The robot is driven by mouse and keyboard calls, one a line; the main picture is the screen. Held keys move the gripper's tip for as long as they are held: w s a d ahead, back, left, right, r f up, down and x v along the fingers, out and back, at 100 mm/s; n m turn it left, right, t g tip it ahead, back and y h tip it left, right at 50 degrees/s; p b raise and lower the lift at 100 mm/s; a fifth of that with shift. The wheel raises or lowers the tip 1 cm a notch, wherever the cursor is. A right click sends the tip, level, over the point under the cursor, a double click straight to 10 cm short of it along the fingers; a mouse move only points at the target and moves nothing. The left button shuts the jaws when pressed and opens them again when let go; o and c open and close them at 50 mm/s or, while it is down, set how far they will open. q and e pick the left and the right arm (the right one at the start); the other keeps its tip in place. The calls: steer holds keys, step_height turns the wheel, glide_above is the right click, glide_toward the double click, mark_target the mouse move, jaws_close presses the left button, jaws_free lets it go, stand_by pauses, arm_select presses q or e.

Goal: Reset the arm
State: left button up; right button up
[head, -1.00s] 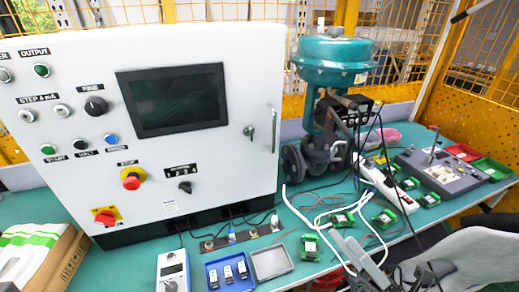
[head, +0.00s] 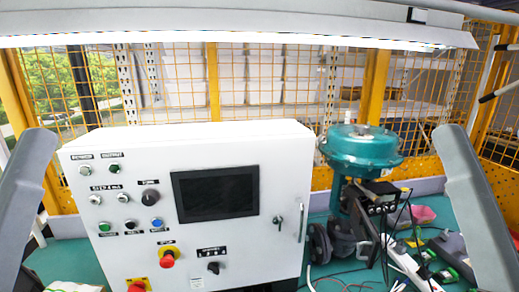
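A grey link of my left arm (head: 25,195) rises along the left edge of the head view. A grey link of my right arm (head: 478,205) rises along the right edge, in front of part of the bench. Neither gripper shows in the frame. The white control box (head: 260,165) with a dark screen (head: 215,194) stands in the middle. The teal valve actuator (head: 360,150) stands upright to its right, apart from both arm links.
A red emergency button (head: 167,257) and several knobs sit on the box front. The teal bench (head: 318,275) carries cables, a white power strip (head: 408,270) and small green parts at the right. Yellow mesh fencing (head: 213,80) stands behind, with a long light (head: 240,32) above.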

step_height(320, 180, up, 32)
steer(key=p, duration=2.9)
steer(key=shift+r+p, duration=0.25)
steer(key=shift+p, duration=0.1)
steer(key=shift+w+f, duration=0.1)
